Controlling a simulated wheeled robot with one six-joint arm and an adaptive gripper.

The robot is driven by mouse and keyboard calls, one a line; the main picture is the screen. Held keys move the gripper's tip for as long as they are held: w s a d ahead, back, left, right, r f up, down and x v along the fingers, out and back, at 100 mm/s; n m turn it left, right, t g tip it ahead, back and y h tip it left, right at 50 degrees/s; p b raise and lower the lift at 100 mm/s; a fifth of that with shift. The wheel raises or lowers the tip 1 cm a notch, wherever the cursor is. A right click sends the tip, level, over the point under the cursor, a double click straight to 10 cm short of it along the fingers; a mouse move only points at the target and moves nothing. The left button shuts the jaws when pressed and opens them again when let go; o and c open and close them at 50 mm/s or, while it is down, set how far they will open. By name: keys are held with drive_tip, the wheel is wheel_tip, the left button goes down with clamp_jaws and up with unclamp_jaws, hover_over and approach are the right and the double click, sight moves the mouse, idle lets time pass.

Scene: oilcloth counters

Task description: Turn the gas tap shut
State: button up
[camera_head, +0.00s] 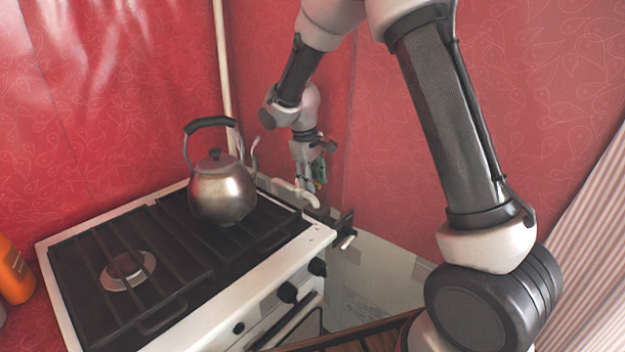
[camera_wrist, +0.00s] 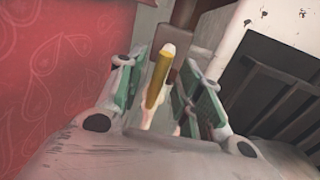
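The gas tap shows in the wrist view as a yellow lever (camera_wrist: 158,76) with a pale tip, slanting up between my fingers. My gripper (camera_wrist: 160,92) is open, with one green-padded finger on each side of the lever. Gaps show between the lever and both pads, so it does not look gripped. In the head view my gripper (camera_head: 315,178) points down behind the stove's back right corner, close to a pale pipe (camera_head: 294,190). The lever cannot be made out there.
A steel kettle (camera_head: 222,187) stands on the black-grated stove (camera_head: 290,264), left of my gripper. A tall pale pipe (camera_head: 222,60) runs up the red wall behind it. An orange bottle (camera_head: 14,270) stands at the far left. Red wall lies close behind my gripper.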

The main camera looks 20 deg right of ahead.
drive_tip(key=shift+f, duration=0.2)
clamp_jaws()
